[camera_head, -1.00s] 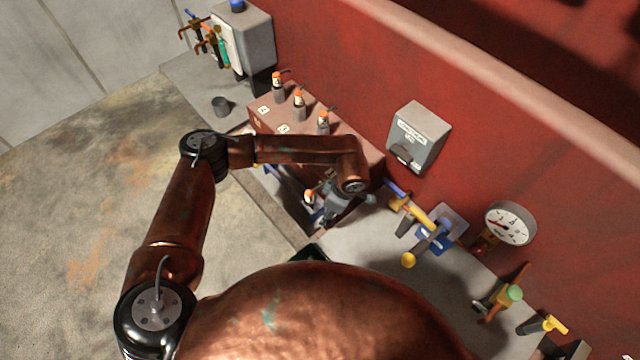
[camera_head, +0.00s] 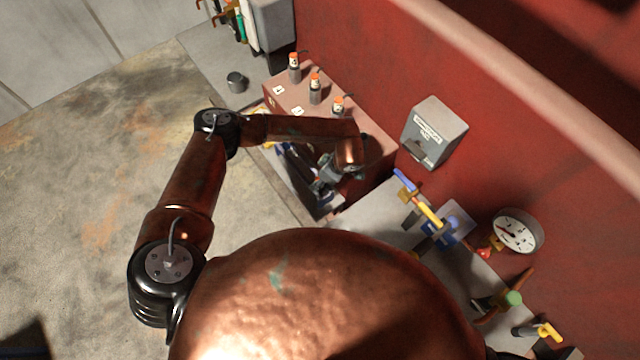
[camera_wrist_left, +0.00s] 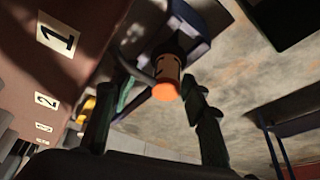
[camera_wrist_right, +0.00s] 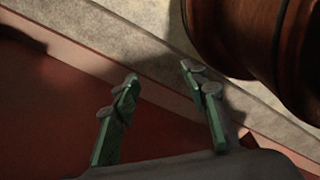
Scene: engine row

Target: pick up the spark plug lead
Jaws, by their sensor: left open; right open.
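In the left wrist view, a loose spark plug lead (camera_wrist_left: 167,78) with an orange end and a dark label lies beyond and between the fingertips of my left gripper (camera_wrist_left: 155,105). The gripper is open, and I cannot tell whether either finger touches the lead. In the head view my left gripper (camera_head: 326,182) is low at the near side of the brown engine block (camera_head: 372,150), and the loose lead is hidden there. My right gripper (camera_wrist_right: 158,76) is open and empty in the right wrist view. It is outside the head view.
Several orange-topped leads, such as this one (camera_head: 315,88), stand on the block, which has number plates (camera_wrist_left: 58,34). A grey cup (camera_head: 236,82) stands on the bench at the left. A grey wall box (camera_head: 433,132), a gauge (camera_head: 517,231) and valves are at the right.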

